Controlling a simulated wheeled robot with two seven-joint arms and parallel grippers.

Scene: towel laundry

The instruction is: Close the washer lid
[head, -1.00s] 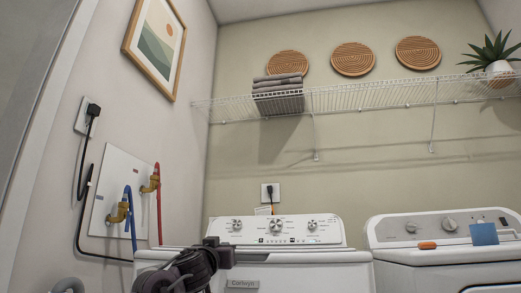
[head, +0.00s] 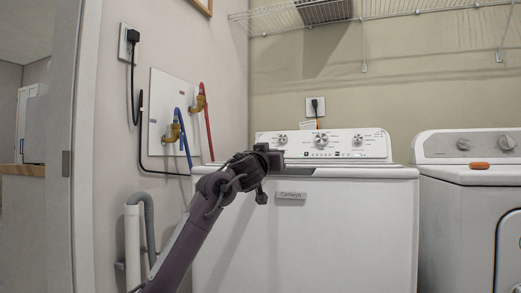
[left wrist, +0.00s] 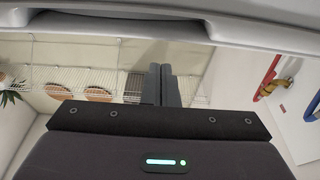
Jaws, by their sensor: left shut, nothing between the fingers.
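The white washer (head: 340,235) with the Corwyn label stands in the middle of the head view. Its lid (head: 350,172) looks low and flat below the control panel, seen nearly edge-on, so I cannot tell if it is fully down. My left gripper (head: 274,160) is shut and empty at the washer's upper front edge, left of centre; touching or apart is unclear. In the left wrist view, which is upside down, its dark fingers (left wrist: 161,84) are together, and a pale edge, seemingly the washer's top (left wrist: 150,20), crosses the top of the picture. My right gripper is out of view.
A second white machine (head: 465,176) with an orange object (head: 479,165) on it stands to the right. Blue (head: 183,140) and red (head: 207,130) hoses and a grey drain hose (head: 148,220) run along the left wall. A wire shelf (head: 300,17) hangs above.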

